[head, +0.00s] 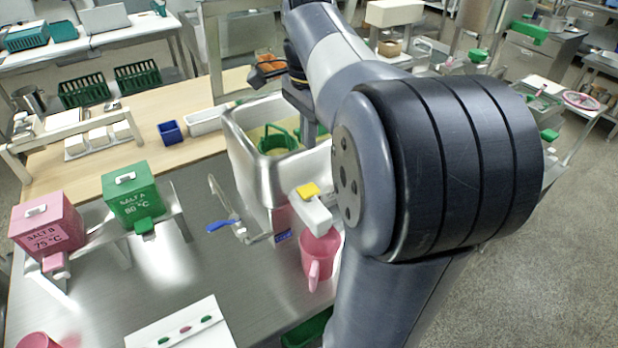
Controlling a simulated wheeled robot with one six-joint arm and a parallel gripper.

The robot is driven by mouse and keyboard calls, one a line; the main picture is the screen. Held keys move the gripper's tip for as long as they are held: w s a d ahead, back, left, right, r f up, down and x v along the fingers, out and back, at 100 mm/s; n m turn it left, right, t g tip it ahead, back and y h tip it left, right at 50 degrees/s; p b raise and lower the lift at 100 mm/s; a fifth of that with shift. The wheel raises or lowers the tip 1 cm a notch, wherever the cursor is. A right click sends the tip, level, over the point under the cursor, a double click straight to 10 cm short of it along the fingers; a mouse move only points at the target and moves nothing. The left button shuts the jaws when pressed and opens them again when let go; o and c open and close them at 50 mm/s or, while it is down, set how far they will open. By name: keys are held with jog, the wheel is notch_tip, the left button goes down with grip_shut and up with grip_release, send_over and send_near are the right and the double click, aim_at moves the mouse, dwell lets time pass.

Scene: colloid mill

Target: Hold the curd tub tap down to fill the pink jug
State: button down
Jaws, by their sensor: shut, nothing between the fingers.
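The metal curd tub (240,150) stands on the bench in the middle, with pale yellow contents and a green basket (278,140) inside. A white tap with a yellow top (309,190) sticks out of its front right side. The pink jug (316,255) stands upright below the tap spout, its handle towards me; my arm hides the area to its right. My gripper (260,77) is small and dark at the end of my arm, beyond the tub's back rim and apart from the tap and jug. It is shut and empty. The level inside the jug cannot be seen.
A blue-handled valve (223,227) is left of the tap. Pink (47,224) and green (132,195) boxes stand at left. A white panel with buttons (182,328) lies in front. A blue bin (170,132) sits behind. Bare steel bench lies left of the jug.

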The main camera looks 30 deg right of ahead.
aim_at(309, 191)
notch_tip(309, 191, down, 12)
jog(key=shift+r, duration=0.25)
notch_tip(309, 191, down, 2)
jog(key=shift+s+f+b, duration=0.1)
jog(key=shift+b, duration=0.4)
jog(key=shift+s+a+f, duration=0.1)
jog(key=shift+s, duration=0.05)
jog(key=shift+f, duration=0.1)
dwell(1.1)
dwell(2.5)
jog(key=shift+r+p, duration=0.45)
jog(key=shift+r, duration=0.05)
notch_tip(309, 191, up, 14)
jog(key=p, duration=0.2)
jog(key=shift+w+p, duration=0.25)
jog(key=shift+p, duration=0.15)
